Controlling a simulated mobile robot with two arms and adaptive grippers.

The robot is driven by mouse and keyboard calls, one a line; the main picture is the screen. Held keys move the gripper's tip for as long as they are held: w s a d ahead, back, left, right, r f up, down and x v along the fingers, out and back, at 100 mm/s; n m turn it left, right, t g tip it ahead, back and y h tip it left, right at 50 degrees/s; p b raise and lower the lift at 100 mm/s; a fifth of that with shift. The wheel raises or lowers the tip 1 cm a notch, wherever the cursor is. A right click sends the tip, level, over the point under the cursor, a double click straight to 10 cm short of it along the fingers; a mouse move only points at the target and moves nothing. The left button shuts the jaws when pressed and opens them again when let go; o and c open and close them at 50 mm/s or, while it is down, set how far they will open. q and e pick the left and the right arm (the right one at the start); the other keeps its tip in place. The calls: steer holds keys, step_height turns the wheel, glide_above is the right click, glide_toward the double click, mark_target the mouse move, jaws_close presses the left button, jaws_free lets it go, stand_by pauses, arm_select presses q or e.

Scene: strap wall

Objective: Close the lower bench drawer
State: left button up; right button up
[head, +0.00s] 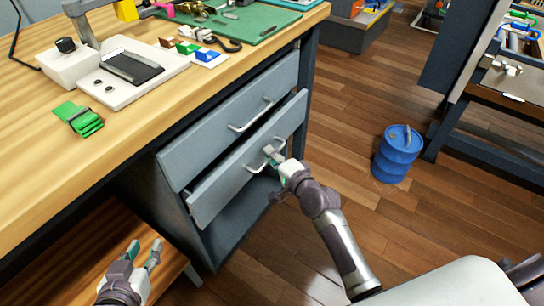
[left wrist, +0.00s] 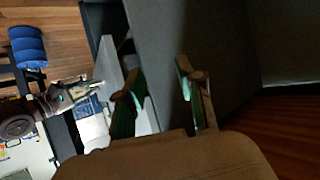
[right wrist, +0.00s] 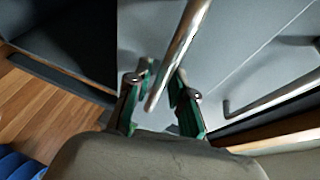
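The lower bench drawer (head: 213,195) is grey and stands partly out from the bench, further than the upper drawer (head: 215,135). Its bar handle (head: 250,168) also shows in the right wrist view (right wrist: 182,45). My right gripper (head: 272,152) is at the far end of this handle. In the right wrist view its fingers (right wrist: 163,88) stand apart, with the bar in front of or between them; a gap shows beside the bar, and firm contact cannot be seen. My left gripper (head: 145,252) is open and empty, low at the left; its spread fingers show in the left wrist view (left wrist: 162,85).
The wooden bench top (head: 60,170) overhangs the drawers and carries a white device (head: 118,75), a green strap (head: 78,118) and a green mat (head: 245,25). A lower wooden shelf (head: 85,270) lies near my left gripper. A blue drum (head: 397,155) stands on the otherwise open floor at right.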

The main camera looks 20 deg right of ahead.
mark_target(261, 152)
jaws_close()
